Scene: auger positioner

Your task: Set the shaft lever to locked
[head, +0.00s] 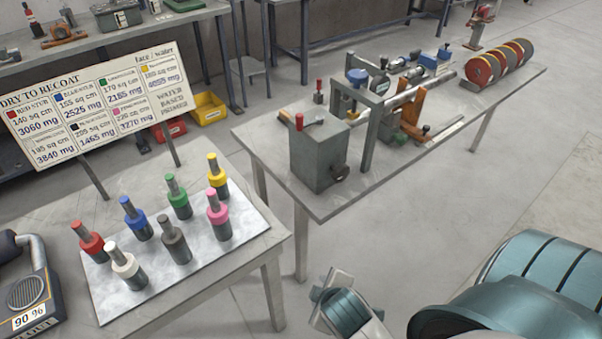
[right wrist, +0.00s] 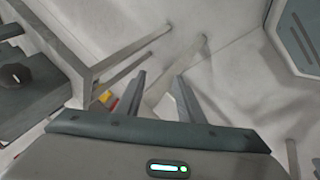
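The auger positioner stands on the right grey table in the head view. It has a grey box (head: 319,157) at its near end, a long metal shaft (head: 402,98) and a grey upright frame (head: 371,127). A red-tipped lever (head: 299,121) stands on the box, and another red-topped piece (head: 319,91) stands behind it. I cannot tell which part is the shaft lever, or its setting. A dark knob (head: 340,173) is on the box's side. In the right wrist view, my right gripper (right wrist: 160,85) is open and empty, away from the positioner. My left gripper is not in view.
A sign board (head: 90,100) stands behind. Striped discs (head: 484,70) sit at the right table's far end. The floor (head: 480,190) right of that table is clear.

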